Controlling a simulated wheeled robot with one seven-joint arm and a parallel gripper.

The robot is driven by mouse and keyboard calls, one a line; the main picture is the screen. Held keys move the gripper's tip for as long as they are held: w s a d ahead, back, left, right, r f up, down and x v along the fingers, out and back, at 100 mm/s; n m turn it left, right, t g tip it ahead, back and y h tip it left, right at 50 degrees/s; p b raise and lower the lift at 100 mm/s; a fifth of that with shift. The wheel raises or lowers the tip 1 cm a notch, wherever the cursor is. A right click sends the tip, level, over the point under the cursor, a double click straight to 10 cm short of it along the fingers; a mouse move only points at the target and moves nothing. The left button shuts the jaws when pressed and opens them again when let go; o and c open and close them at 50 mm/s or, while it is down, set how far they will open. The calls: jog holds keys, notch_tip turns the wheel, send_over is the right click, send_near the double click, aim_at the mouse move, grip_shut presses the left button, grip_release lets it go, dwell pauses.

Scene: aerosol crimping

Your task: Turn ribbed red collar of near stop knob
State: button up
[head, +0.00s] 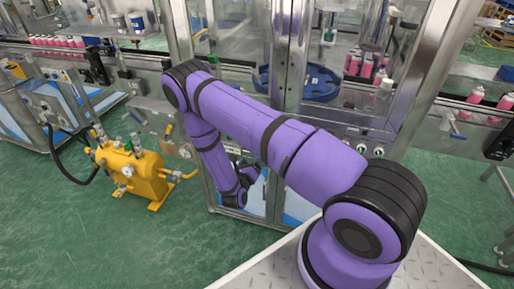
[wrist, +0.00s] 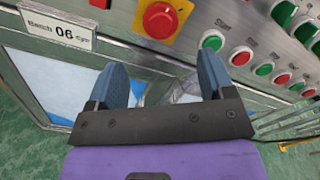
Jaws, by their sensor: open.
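In the wrist view, a red stop knob (wrist: 159,20) with a round collar sits on a yellow square plate (wrist: 181,10) on the grey metal control panel. Ribs on the collar are too small to make out. My gripper (wrist: 162,70) is open and empty, its two blue-grey fingers spread apart. The knob lies beyond the fingertips and between their lines, and neither finger appears to touch it. In the head view, my purple arm hides the knob, and the gripper is small and partly hidden low by the machine front.
Several green and red push buttons (wrist: 241,56) line the panel right of the knob. A yellow pump unit (head: 133,170) stands on the green floor left of my arm. Metal machine frames surround the panel.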

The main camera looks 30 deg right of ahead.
jog(key=x, duration=0.9)
jog(key=c, duration=0.9)
